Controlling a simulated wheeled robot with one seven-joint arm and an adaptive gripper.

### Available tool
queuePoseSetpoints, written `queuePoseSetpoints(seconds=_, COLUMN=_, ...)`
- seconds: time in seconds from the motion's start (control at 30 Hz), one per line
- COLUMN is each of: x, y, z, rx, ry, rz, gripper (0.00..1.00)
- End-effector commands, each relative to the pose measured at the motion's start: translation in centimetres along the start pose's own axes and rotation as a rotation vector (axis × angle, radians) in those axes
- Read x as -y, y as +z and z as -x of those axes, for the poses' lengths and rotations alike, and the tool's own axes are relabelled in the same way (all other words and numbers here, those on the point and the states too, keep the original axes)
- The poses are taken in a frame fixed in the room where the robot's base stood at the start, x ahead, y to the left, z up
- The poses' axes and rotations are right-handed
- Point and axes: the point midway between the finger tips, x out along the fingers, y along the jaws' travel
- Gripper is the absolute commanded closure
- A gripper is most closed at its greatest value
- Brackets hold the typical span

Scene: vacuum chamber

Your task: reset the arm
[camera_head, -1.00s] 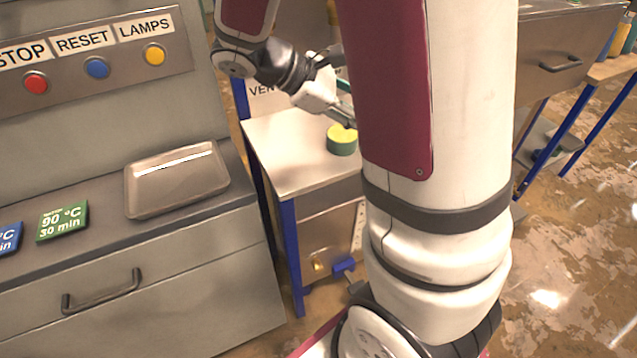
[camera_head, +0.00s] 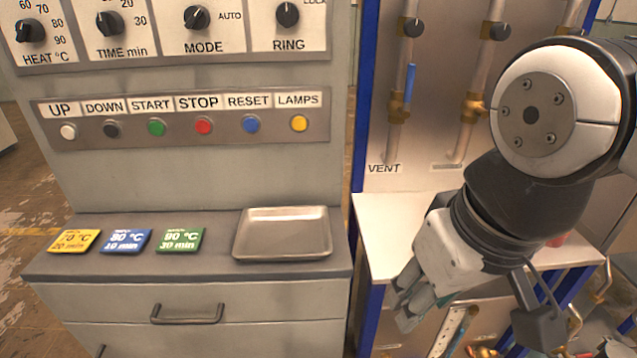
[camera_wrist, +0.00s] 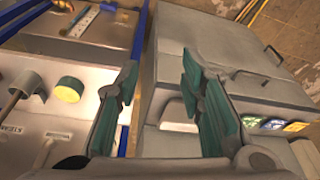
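My gripper (camera_wrist: 159,70) shows in the wrist view with its two green-padded fingers apart and nothing between them. In the head view my gripper (camera_head: 408,302) hangs at the right, pointing down and to the left, in front of the pale side table (camera_head: 385,225). My arm is bent at the right edge of the head view.
A control panel (camera_head: 190,122) with several buttons stands at the left. Below it, a metal tray (camera_head: 283,252) and yellow (camera_head: 75,241), blue (camera_head: 126,241) and green (camera_head: 180,240) cards lie on the counter. A round green-and-yellow thing (camera_wrist: 68,90) shows in the wrist view.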

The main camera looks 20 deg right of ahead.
Motion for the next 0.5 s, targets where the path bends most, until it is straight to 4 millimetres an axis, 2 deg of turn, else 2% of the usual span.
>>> queuePoseSetpoints(seconds=0.27, x=0.0, y=0.0, z=0.1, rx=-0.002, ry=-0.001, rz=-0.001, gripper=0.65)
queuePoseSetpoints(seconds=0.37, x=0.0, y=-0.2, z=1.2, rx=-0.015, ry=0.001, rz=0.001, gripper=0.65)
queuePoseSetpoints(seconds=0.5, x=0.0, y=-0.8, z=4.0, rx=-0.063, ry=0.006, rz=0.004, gripper=0.65)
